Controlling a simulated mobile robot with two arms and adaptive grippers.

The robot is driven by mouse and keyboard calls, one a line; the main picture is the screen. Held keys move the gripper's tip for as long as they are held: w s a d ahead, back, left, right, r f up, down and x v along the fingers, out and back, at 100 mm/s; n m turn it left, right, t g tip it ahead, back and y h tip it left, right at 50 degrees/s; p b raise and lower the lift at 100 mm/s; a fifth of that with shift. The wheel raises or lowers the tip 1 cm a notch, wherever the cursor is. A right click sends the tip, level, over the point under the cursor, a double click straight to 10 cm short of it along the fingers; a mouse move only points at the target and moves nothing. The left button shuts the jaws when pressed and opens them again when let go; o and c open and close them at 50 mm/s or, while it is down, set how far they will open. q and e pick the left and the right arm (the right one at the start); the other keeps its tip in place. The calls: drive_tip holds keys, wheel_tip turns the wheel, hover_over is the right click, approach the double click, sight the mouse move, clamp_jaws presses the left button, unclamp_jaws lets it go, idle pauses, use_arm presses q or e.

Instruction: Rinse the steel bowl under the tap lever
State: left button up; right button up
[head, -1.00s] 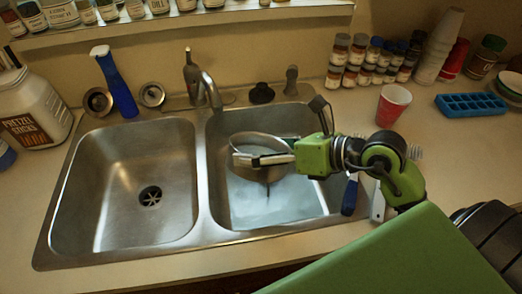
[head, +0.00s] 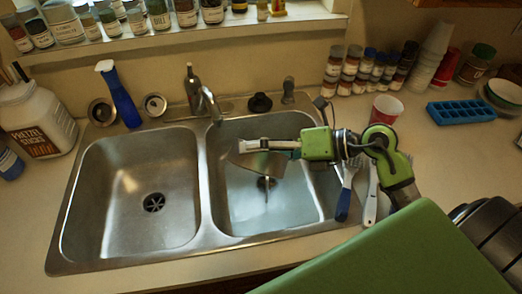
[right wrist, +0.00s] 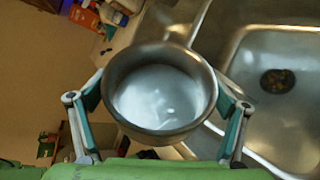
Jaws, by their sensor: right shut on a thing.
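The steel bowl (head: 262,165) is over the right sink basin (head: 232,205), below and right of the tap spout (head: 210,105). It looks strongly tilted in the head view, with its inside hidden there. My right gripper (head: 250,146) reaches in from the right and is shut on the bowl. In the right wrist view the round bowl (right wrist: 160,95) sits between the two fingers, its middle pale and shiny. The tap lever (head: 190,73) seems to be on top of the tap body behind the basins. I see no clear stream from the spout. My left gripper is out of view.
The left basin (head: 125,195) is empty. A blue brush (head: 346,195) and a white-handled utensil (head: 371,200) lie right of the sink. A red cup (head: 384,108), a blue ice tray (head: 473,111) and spice jars (head: 352,72) stand behind. A blue spray bottle (head: 120,98) stands back left.

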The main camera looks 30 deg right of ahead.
drive_tip(key=shift+w+d+r+m+g+y+p, duration=0.15)
drive_tip(key=shift+w+d+m+g+y+p, duration=0.1)
drive_tip(key=shift+m+y+p, duration=0.25)
drive_tip(key=shift+w+d+r+m+g+y+p, duration=0.1)
drive_tip(key=shift+w+d+m+g+y+p, duration=0.15)
drive_tip(key=shift+m, duration=0.35)
drive_tip(key=shift+w+d+f+m+y, duration=0.2)
drive_tip(key=shift+d+m+y, duration=0.15)
drive_tip(key=shift+m, duration=0.25)
drive_tip(key=shift+w+d+f+m+y, duration=0.2)
drive_tip(key=shift+w+d+m+y, duration=0.1)
drive_tip(key=shift+m+y, duration=0.25)
drive_tip(key=shift+a, duration=0.1)
